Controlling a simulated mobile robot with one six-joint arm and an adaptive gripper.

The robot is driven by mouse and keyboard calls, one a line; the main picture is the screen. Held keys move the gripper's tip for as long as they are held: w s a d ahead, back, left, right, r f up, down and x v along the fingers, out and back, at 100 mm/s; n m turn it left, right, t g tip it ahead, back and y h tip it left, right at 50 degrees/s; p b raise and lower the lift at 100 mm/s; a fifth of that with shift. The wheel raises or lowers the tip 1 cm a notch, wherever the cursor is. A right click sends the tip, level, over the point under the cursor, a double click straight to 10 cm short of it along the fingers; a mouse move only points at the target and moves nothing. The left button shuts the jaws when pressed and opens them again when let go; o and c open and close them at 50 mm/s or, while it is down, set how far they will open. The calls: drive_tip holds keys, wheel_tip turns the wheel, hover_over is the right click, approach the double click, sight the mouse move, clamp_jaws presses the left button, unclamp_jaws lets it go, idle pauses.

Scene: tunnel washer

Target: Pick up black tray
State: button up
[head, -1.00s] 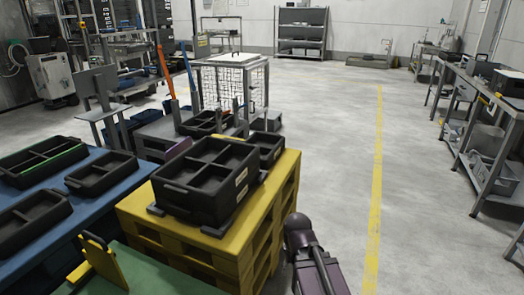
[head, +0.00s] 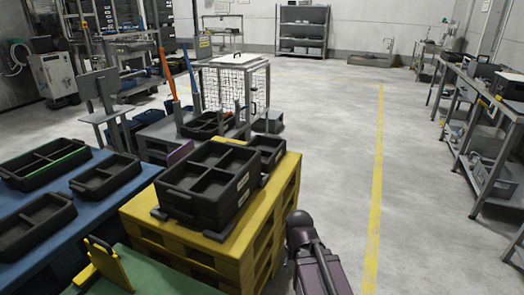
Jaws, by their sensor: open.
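Several black trays are in view, and I cannot tell which one is meant. A stack of divided black trays (head: 207,207) with white labels stands on the yellow pallet (head: 145,215) in the middle. A smaller black tray (head: 276,157) sits just behind it at the pallet's far right. On the blue table (head: 85,226) at the left lie a divided black tray with a green strip (head: 47,183), a small black tray (head: 104,190) and another black tray (head: 36,240). My gripper is not in view; only a dark purple link of my arm shows at the bottom, right of the pallet.
A wire-mesh cage (head: 262,85) and another black tray (head: 203,128) stand behind the pallet. Workbenches (head: 465,85) line the right wall. A green surface with a yellow bracket (head: 108,263) is at the bottom left.

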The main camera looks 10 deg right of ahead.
wheel_tip(320, 180, up, 26)
drive_tip(key=p, duration=2.4)
drive_tip(key=shift+p, duration=0.4)
drive_tip(key=shift+s, duration=0.1)
